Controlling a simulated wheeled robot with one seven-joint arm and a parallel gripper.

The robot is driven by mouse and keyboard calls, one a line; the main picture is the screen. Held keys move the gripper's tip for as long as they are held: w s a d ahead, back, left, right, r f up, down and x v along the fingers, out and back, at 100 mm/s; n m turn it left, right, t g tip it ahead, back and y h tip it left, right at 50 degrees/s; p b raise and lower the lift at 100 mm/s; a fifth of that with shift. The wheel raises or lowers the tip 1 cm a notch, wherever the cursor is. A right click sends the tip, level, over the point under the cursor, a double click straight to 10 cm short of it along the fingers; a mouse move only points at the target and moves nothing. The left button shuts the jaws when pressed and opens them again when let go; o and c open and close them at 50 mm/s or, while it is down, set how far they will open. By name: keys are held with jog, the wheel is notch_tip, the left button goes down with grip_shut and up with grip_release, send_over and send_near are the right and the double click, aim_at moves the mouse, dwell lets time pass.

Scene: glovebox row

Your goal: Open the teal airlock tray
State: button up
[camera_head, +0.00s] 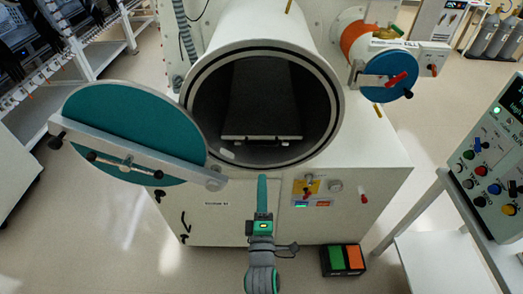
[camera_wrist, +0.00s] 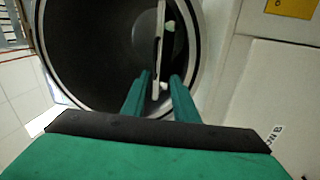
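The round teal door (camera_head: 125,125) of the airlock stands swung out to the left. The airlock's cylindrical chamber (camera_head: 335,90) is open. A dark flat tray (camera_head: 262,95) lies inside, with a pale front edge and a small handle-like bar at its front. My gripper (camera_head: 262,180) is in front of and below the chamber mouth, apart from the tray in the head view. In the wrist view my gripper (camera_wrist: 160,88) has its two teal fingers apart, and the tray's pale edge (camera_wrist: 158,50) shows upright between their tips. No contact is visible.
A smaller port with a blue disc (camera_head: 388,76) and red handle is at the right. A control panel (camera_head: 490,160) stands at the far right. A green and orange pedal box (camera_head: 343,259) lies on the floor. The opened door bounds the left side.

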jog(key=w+r, duration=0.3)
jog(key=w, duration=0.9)
jog(key=shift+n, duration=0.3)
jog(key=shift+w+r, duration=0.1)
grip_shut()
jog(key=shift+a, duration=0.1)
dwell(1.0)
